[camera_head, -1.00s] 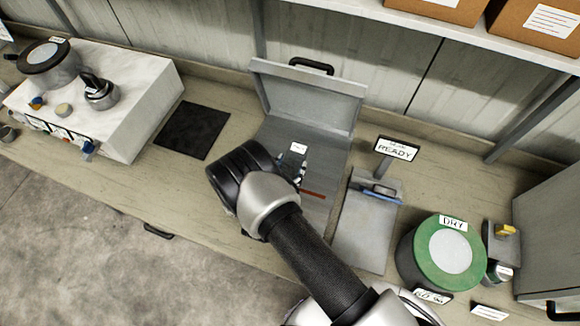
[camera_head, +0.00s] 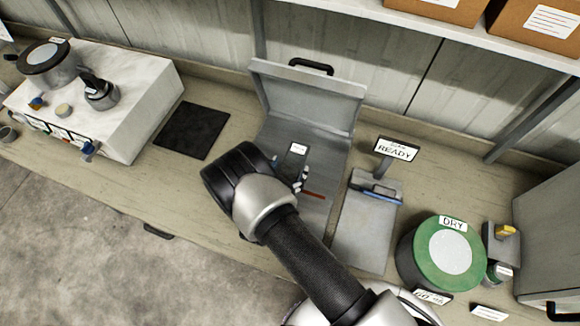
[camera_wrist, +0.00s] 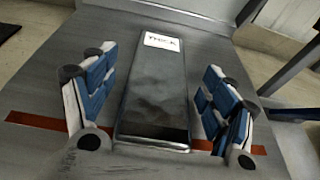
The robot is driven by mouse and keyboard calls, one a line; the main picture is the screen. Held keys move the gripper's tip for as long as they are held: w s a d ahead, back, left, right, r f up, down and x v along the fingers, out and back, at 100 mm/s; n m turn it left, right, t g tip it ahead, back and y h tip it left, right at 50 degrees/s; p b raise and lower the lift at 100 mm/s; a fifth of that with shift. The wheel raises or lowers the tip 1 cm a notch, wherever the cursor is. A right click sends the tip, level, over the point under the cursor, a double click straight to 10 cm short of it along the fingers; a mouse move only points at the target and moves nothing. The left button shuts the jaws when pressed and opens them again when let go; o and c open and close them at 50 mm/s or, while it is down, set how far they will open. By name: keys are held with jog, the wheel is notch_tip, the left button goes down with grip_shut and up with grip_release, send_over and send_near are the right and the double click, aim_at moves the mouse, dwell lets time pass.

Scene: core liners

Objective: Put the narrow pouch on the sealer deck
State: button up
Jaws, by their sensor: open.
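A dark flat pouch (camera_wrist: 155,95) with a white label, which seems to read "THICK", lies on the grey surface in the wrist view. In the head view the pouch (camera_head: 292,165) lies in front of the raised lid, partly hidden by my arm. My gripper (camera_wrist: 160,112) is open, with one blue-padded finger on each side of the pouch and gaps between. In the head view my gripper (camera_head: 290,173) is mostly hidden behind my wrist. A grey flat deck (camera_head: 362,235) with a "READY" sign (camera_head: 397,149) stands to the right. No other pouch is clearly visible.
The upright grey lid (camera_head: 308,98) stands behind the pouch. A red strip (camera_wrist: 38,120) crosses the surface under the fingers. A green-topped "DRY" container (camera_head: 428,262) stands right of the deck. A black mat (camera_head: 193,130) and a white block (camera_head: 140,95) are at left.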

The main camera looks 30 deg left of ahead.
jog(key=v, duration=1.1)
jog(key=shift+r, duration=0.1)
jog(key=w+d+r+m+g+h, duration=0.3)
jog(key=w+d+r+m+h, duration=0.2)
jog(key=d+r+m, duration=0.5)
jog(key=w+d+r+m+g+h, duration=0.3)
jog(key=w+d+r+m+h, duration=0.3)
jog(key=d+r, duration=0.6)
jog(key=s+d+r+m+g+y, duration=0.5)
jog(key=s+d+r+m+g, duration=0.2)
jog(key=s+d+r+m, duration=0.6)
jog(key=s+r+m+t+y, duration=0.3)
jog(key=s+r+m+y, duration=0.1)
jog(key=m, duration=0.4)
jog(key=shift+s+r+y, duration=0.2)
jog(key=shift+s+y, duration=0.2)
jog(key=shift+s, duration=0.3)
